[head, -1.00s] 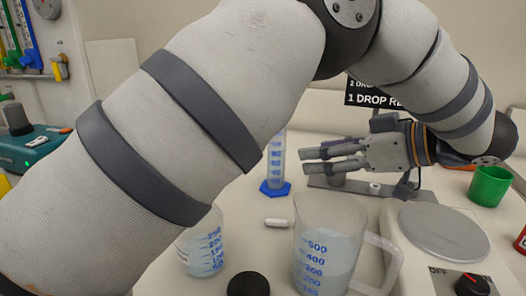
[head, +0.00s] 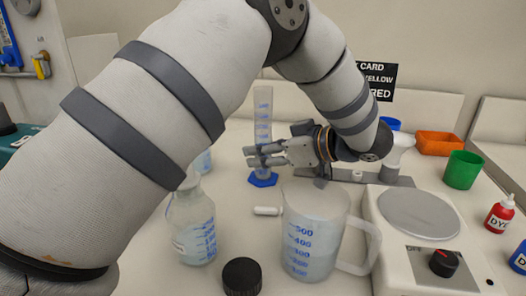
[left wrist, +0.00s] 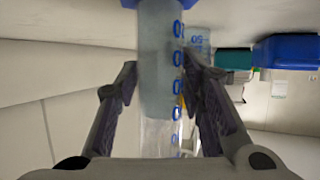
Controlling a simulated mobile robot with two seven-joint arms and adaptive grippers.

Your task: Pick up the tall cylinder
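The tall cylinder (head: 263,112) is a clear graduated cylinder with blue marks and a blue hexagonal base (head: 263,180). It stands upright on the table. My left gripper (head: 252,156) is at its lower half, with the fingers reaching across it from the right. In the left wrist view the cylinder (left wrist: 160,60) stands between the two fingers (left wrist: 160,80), its blue base at the top of the picture. The fingers are spread, with a narrow gap on the cylinder's left side; contact on its right side is unclear. My right gripper is not in view.
A beaker (head: 310,240) with a handle, a flask (head: 190,225), a black cap (head: 242,277) and a white stir bar (head: 267,211) are in front. A hotplate (head: 420,215) is to the right, with a green cup (head: 462,170) and red dye bottle (head: 499,213) beyond.

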